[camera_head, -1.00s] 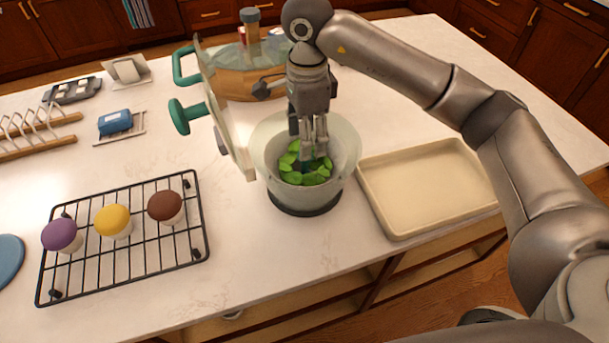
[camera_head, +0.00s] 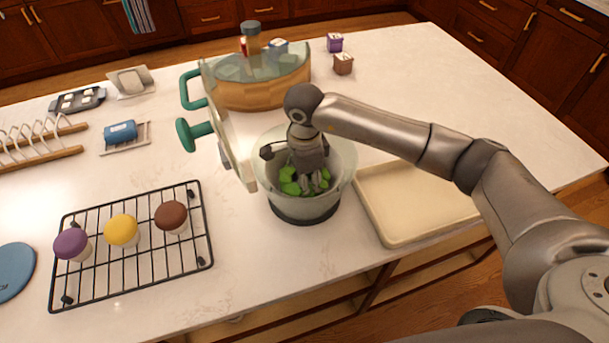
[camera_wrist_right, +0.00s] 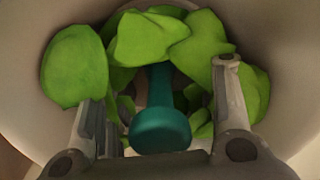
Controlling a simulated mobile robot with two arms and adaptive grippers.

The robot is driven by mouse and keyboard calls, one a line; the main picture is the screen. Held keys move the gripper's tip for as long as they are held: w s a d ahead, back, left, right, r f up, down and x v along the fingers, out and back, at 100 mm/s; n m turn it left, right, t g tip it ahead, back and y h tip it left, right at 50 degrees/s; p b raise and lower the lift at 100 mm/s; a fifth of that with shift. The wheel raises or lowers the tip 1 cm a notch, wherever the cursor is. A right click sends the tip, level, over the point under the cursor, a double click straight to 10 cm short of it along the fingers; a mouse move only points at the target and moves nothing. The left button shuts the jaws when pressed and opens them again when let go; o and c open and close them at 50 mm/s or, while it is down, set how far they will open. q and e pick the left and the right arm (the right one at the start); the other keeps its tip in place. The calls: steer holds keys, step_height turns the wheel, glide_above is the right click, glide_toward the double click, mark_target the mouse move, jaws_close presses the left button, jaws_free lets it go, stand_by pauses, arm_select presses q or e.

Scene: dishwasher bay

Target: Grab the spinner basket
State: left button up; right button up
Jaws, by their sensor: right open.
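The spinner bowl (camera_head: 345,165) is pale and translucent on a dark base, standing on the counter. Green leaves (camera_head: 290,183) lie inside it, and they fill much of the right wrist view (camera_wrist_right: 75,65). A teal knob on a post (camera_wrist_right: 160,128) rises among the leaves in the right wrist view. The basket itself is mostly hidden by leaves and gripper. My right gripper (camera_head: 313,187) reaches down into the bowl, open, with its fingers (camera_wrist_right: 160,88) on either side of the teal knob. A pale lid-like disc (camera_head: 237,150) with teal handle parts stands upright beside the bowl. My left gripper is out of view.
A cream tray (camera_head: 385,225) sits close to the bowl's right. A black rack (camera_head: 140,268) with purple, yellow and brown-topped cupcakes lies at front left. A large glass-topped wooden container (camera_head: 262,92) stands behind the bowl.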

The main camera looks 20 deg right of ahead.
jaws_close()
stand_by(0.3)
steer(key=shift+r, duration=0.1)
